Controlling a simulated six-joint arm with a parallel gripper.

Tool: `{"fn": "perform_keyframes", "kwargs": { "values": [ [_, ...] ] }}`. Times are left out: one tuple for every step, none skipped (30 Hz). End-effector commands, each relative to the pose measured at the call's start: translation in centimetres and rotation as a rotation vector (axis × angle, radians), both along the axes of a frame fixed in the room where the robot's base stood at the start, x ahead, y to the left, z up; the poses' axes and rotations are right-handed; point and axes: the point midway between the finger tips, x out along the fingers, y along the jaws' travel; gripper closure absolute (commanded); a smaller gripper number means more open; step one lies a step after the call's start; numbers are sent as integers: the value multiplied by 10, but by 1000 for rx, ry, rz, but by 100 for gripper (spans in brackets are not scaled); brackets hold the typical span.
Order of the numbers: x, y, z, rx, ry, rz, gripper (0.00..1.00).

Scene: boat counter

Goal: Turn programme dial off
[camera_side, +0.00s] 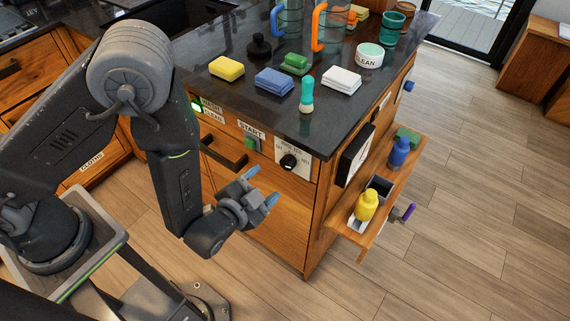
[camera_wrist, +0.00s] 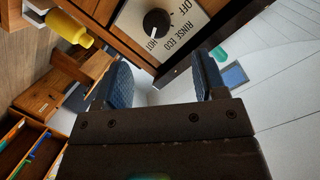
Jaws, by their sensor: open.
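The programme dial (camera_side: 288,162) is a round black knob on a pale plate on the wooden front of the counter. It shows large in the wrist view (camera_wrist: 157,23), with OFF, ECO, RINSE and HOT printed around it. Its white mark appears to point toward HOT. My gripper (camera_side: 261,186) is open, with two blue fingers and nothing between them. It is in front of the panel, below and left of the dial in the side view, apart from it. In the wrist view the dial lies beyond the fingertips (camera_wrist: 162,72).
A green START button (camera_side: 250,144) and a bar handle (camera_side: 223,153) are left of the dial. The dark countertop (camera_side: 330,130) overhangs above, carrying sponges, cloths and a brush. A side shelf (camera_side: 352,237) with a yellow bottle (camera_side: 367,205) sticks out at right.

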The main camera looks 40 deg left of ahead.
Motion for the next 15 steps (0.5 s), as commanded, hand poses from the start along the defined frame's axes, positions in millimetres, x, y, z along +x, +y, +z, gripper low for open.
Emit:
{"fn": "perform_keyframes", "kwargs": {
  "values": [
    [-11, 1, -12, 74, -38, -22, 35],
    [-17, 1, -16, 110, -65, -33, 35],
    [-22, 2, -20, 154, -100, -45, 35],
    [-27, 2, -22, 184, -123, -56, 35],
    [-30, 3, -24, 209, -144, -63, 35],
    [-35, 4, -26, 239, -167, -74, 35],
    [-37, 4, -27, 256, -183, -81, 35],
    [-40, 4, -28, 271, -195, -85, 35],
    [-41, 4, -28, 283, -207, -89, 35],
    [-42, 4, -29, 290, -214, -92, 35],
    [-42, 5, -29, 294, -218, -93, 35],
    [-40, 5, -29, 298, -221, -92, 35],
    [-38, 4, -29, 298, -223, -92, 35],
    [-36, 4, -29, 297, -222, -93, 35],
    [-31, 5, -28, 295, -222, -89, 35]
  ]
}}
